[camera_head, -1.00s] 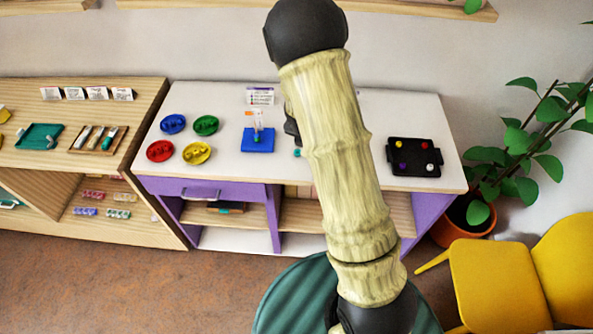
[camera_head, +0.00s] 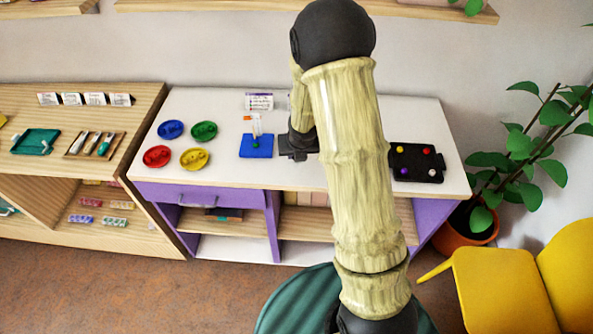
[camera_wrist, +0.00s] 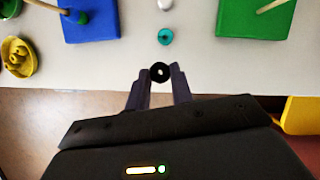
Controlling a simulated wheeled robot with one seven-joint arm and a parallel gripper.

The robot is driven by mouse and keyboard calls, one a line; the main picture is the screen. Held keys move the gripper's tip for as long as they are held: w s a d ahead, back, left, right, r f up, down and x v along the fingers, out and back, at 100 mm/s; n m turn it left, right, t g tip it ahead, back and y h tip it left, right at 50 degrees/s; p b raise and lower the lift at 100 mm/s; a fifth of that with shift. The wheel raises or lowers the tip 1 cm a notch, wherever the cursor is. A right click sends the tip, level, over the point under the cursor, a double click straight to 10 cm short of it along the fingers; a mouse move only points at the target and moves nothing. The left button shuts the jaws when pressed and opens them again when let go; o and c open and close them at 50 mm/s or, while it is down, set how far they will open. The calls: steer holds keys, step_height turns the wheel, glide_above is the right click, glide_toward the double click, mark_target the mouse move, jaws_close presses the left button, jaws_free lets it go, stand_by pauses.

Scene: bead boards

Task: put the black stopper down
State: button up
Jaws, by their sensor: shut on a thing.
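The black stopper (camera_wrist: 160,72) is a small round piece with a pale centre. My gripper (camera_wrist: 160,76) is shut on it in the wrist view. There it appears near the table's front edge line, just below a small teal piece (camera_wrist: 165,36); its height above the white tabletop is hard to tell. In the head view my gripper (camera_head: 297,154) is to the right of the blue board (camera_head: 256,146), and the stopper cannot be made out. The blue board (camera_wrist: 91,22), with a rod and a green bead, is upper left in the wrist view.
A green board (camera_wrist: 255,18) lies upper right in the wrist view; my arm hides it in the head view. A yellow dish (camera_head: 195,158) and other coloured dishes are at left. A black tray (camera_head: 416,172) with small pieces is at right. The white tabletop (camera_head: 225,177) is bare in front.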

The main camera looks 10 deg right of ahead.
mark_target(296, 171)
steer(key=shift+f, duration=1.45)
steer(key=shift+f, duration=1.85)
steer(key=shift+f+b, duration=0.1)
steer(key=shift+b, duration=0.25)
steer(key=o, duration=0.9)
steer(key=shift+o, duration=0.3)
steer(key=p+v, duration=0.1)
steer(key=v, duration=1.1)
steer(key=shift+p, duration=0.3)
